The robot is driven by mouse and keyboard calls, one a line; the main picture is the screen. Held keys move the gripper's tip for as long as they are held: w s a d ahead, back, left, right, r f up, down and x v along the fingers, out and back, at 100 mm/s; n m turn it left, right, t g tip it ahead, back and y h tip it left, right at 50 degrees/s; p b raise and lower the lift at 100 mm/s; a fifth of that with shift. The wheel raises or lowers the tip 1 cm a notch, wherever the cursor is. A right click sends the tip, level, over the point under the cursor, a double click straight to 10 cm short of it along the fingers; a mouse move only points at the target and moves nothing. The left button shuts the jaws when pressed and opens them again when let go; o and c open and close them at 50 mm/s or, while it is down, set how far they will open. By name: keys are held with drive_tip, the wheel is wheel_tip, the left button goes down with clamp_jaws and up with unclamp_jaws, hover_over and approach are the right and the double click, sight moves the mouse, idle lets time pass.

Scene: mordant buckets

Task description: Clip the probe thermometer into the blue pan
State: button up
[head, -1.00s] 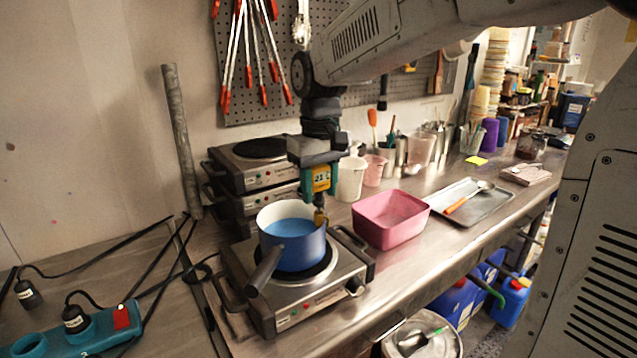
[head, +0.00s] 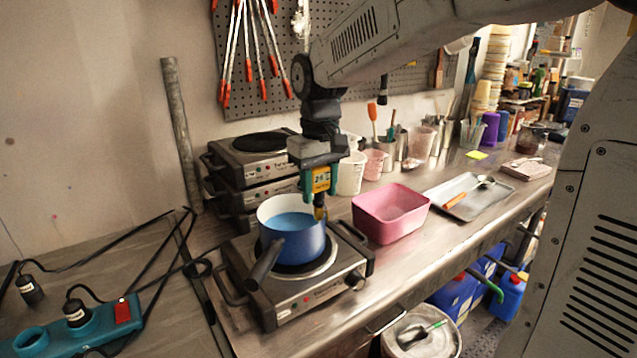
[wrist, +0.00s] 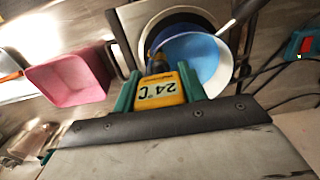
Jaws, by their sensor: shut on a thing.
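The blue pan (head: 298,243) stands on a hotplate burner, with a white inside and blue liquid (head: 291,223) in it. Its dark handle points to the front left. The yellow probe thermometer (head: 321,180) is held upright in my gripper (head: 320,183), with its display facing out. In the wrist view, my gripper's green fingers (wrist: 160,92) are shut on the thermometer (wrist: 160,90), which reads about 24 °C. The thermometer's lower end is at the pan's right rim. I cannot tell if the clip grips the rim. The probe's tip is hidden.
The hotplate (head: 300,295) sits on the steel bench. A pink tub (head: 391,213) stands close to its right, and a metal tray (head: 483,203) with a spoon lies beyond. Stacked hotplates (head: 250,165) stand behind. A teal power strip (head: 85,325) with cables is at front left.

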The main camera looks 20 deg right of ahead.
sight(320, 167)
drive_tip(key=shift+f, duration=0.15)
drive_tip(key=o, duration=1.1)
drive_tip(key=shift+c, duration=0.2)
wheel_tip(320, 167, up, 8)
drive_tip(key=shift+f, duration=0.1)
